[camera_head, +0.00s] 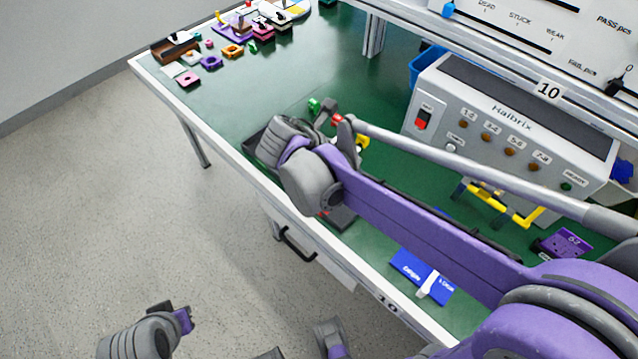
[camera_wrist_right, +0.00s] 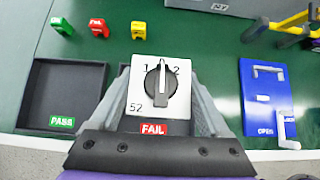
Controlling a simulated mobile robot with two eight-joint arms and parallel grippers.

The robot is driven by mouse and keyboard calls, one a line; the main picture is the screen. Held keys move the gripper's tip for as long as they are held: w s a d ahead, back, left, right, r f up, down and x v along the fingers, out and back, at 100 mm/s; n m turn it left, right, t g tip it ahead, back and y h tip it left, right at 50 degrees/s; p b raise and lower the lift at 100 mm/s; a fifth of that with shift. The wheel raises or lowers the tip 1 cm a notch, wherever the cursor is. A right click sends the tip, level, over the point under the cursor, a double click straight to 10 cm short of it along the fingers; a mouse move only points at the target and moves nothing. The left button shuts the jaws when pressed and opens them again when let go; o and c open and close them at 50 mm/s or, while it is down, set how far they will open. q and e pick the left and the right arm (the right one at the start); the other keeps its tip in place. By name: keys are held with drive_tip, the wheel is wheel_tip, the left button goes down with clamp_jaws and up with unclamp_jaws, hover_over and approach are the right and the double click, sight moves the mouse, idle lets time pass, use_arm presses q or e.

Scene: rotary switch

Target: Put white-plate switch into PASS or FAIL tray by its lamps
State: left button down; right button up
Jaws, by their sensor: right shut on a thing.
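The white-plate switch (camera_wrist_right: 137,98), marked 52 with a black knob, is between the fingers of my right gripper (camera_wrist_right: 160,86) in the right wrist view. It is over the FAIL tray, whose red label (camera_wrist_right: 153,129) shows below it; most of that tray is hidden. The black PASS tray (camera_wrist_right: 66,90) is to the left and looks empty. In the head view my right arm covers much of both trays, and the switch is hidden. The Halbrix tester (camera_head: 480,115) has a row of amber lamps that look unlit. My left gripper (camera_head: 181,318) seems to be low at left, its jaws unclear.
Green (camera_wrist_right: 62,26), red (camera_wrist_right: 98,27) and yellow (camera_wrist_right: 254,29) blocks stand behind the trays. A blue card (camera_wrist_right: 263,100) with a white lever lies to the right. A purple part (camera_head: 563,243) lies near the tester. Several coloured parts (camera_head: 232,51) are at the table's far left.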

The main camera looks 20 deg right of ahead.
drive_tip(key=shift+w+f, duration=0.1)
drive_tip(key=shift+f, duration=0.3)
wheel_tip(320, 180, down, 5)
drive_tip(key=shift+f+b, duration=0.1)
drive_tip(key=shift+b, duration=0.4)
drive_tip(key=shift+f+b, duration=0.35)
drive_tip(key=shift+f, duration=1.65)
drive_tip(key=o, duration=1.4)
drive_tip(key=shift+f, duration=0.1)
